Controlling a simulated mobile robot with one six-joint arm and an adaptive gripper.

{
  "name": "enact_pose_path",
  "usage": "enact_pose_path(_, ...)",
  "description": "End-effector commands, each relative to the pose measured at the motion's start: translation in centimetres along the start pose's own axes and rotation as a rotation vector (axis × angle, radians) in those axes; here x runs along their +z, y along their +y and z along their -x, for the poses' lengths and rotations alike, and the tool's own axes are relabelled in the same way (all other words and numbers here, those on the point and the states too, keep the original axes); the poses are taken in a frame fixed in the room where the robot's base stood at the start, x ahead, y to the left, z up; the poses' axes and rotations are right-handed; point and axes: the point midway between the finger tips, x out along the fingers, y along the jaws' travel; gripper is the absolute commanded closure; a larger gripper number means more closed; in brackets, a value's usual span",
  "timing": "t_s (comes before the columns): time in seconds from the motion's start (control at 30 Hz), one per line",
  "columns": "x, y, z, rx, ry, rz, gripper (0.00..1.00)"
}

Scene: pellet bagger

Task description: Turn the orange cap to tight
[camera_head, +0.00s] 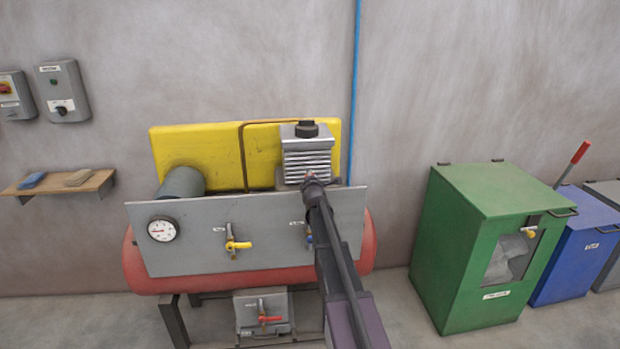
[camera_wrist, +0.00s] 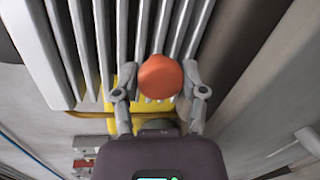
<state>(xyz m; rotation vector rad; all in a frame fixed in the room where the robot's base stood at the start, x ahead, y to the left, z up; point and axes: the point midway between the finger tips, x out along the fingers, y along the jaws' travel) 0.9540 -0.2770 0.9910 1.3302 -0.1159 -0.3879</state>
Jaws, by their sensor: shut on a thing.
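The orange cap (camera_wrist: 160,78) shows in the wrist view as a round piece in front of the grey fins. My gripper (camera_wrist: 161,69) has one finger on each side of the cap and is shut on it. In the head view my gripper (camera_head: 312,181) is at the lower front of the finned compressor head (camera_head: 306,158), and the cap is mostly hidden there. Any mark showing how tight the cap is cannot be made out.
A grey panel (camera_head: 190,245) with a gauge (camera_head: 162,229) and a yellow-handled valve (camera_head: 238,245) stands below, in front of a red tank (camera_head: 140,275). A yellow guard (camera_head: 220,140) is behind. A green bin (camera_head: 450,240) stands at right.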

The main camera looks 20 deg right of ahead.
Motion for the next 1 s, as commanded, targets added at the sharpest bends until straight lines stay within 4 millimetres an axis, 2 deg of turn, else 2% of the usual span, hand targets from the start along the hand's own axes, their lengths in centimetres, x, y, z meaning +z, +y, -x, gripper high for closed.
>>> enact_pose_path(1.0,0.09,-0.13,-0.18,-0.025,0.114,-0.758,0.93)
